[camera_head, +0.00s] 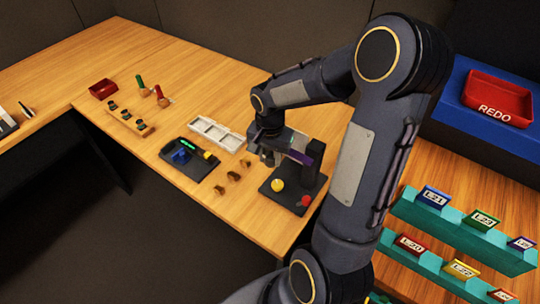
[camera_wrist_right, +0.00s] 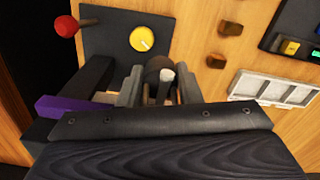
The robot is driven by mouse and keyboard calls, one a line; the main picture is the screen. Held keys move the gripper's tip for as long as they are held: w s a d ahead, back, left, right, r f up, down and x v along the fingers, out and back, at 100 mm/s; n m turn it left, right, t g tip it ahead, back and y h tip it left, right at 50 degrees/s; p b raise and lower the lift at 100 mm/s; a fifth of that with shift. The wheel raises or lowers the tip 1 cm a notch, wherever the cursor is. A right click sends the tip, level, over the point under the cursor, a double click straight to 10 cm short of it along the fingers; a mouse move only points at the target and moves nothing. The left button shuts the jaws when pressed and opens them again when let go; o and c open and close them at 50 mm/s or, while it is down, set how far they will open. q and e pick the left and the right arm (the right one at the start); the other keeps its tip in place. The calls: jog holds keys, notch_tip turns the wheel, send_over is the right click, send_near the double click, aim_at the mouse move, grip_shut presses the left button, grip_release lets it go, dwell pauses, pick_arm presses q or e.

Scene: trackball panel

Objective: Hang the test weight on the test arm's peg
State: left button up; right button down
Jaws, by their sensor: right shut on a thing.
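The test stand's black base (camera_head: 291,200) sits near the table's front edge, with a black post (camera_head: 315,158) and a purple test arm (camera_head: 300,158). The arm also shows in the right wrist view (camera_wrist_right: 65,106). My right gripper (camera_head: 267,157) is above the stand's left side, close to the arm's end. In the right wrist view its fingers (camera_wrist_right: 160,90) are shut on a dark brown, rounded thing (camera_wrist_right: 158,68), apparently the test weight, with a pale part in front. The peg cannot be made out clearly, so I cannot tell whether the weight touches it. My left gripper is not in view.
The base carries a yellow disc (camera_head: 278,184) and a red knob (camera_head: 304,201). Small brown blocks (camera_head: 233,177), a white compartment tray (camera_head: 217,134) and a black panel (camera_head: 189,159) lie to the left. A red REDO tray (camera_head: 497,100) is at right.

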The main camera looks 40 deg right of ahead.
jog(key=c, duration=0.9)
grip_release()
jog(key=shift+c, duration=0.2)
notch_tip(320, 180, up, 8)
jog(key=shift+f, duration=0.2)
jog(key=shift+r, duration=0.15)
